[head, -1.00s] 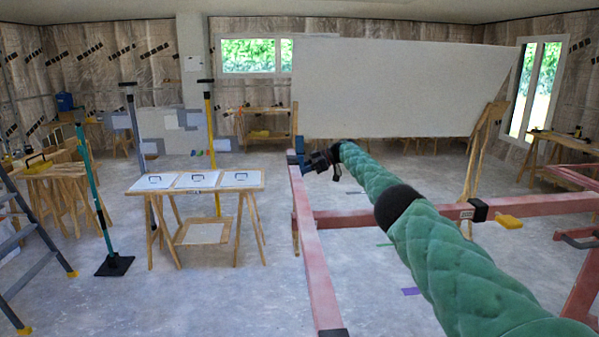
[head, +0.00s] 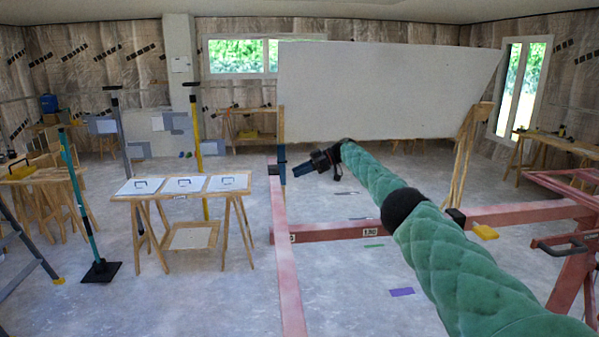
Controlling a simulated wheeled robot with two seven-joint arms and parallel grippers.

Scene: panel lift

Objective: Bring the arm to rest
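My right arm, in a green quilted sleeve, reaches in from the lower right of the head view. My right gripper (head: 302,168) is at its far end, dark and small, pointing left below the large white panel (head: 385,90). Nothing shows in its grip, but its fingers are too small and dark to tell open from shut. The panel stands tilted behind it, near wooden supports at both ends. My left gripper and arm are out of view.
The red metal frame (head: 345,231) runs below and beside my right arm. A trestle table (head: 215,182) with several white pieces stands to the left. A green pole (head: 83,200) on a black foot and a stepladder (head: 30,252) are further left. Grey floor lies open between.

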